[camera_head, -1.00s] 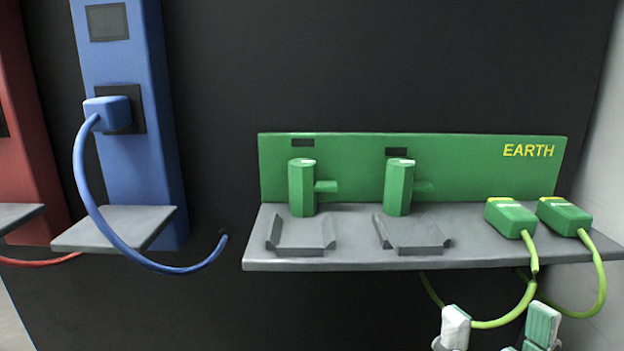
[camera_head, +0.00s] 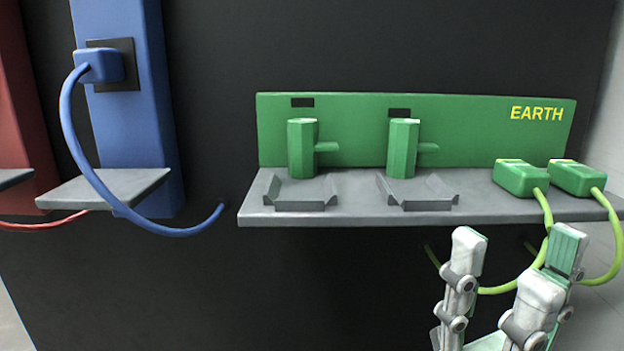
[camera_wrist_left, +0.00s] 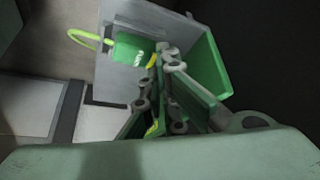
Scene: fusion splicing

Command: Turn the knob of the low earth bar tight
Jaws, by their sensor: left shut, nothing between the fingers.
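In the head view, a green panel lettered EARTH (camera_head: 415,105) stands at the back of a grey shelf. Two green hexagonal posts with side stubs, the left one (camera_head: 301,150) and the right one (camera_head: 403,150), stand upright before it. I cannot tell which part is the knob to be turned. My right gripper (camera_head: 515,262) is below the shelf's right part, fingers up, spread and empty. My left gripper (camera_wrist_left: 160,78) shows only in the left wrist view, shut and empty, close to a green block (camera_wrist_left: 132,50) with a yellow-green cable; contact is unclear.
Two green blocks (camera_head: 522,177) with yellow-green cables lie at the right end of the grey shelf (camera_head: 350,217); the cables hang behind my right gripper. Two grey cradles (camera_head: 300,193) sit before the posts. A blue column (camera_head: 140,145) with a plug and looping cable stands left.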

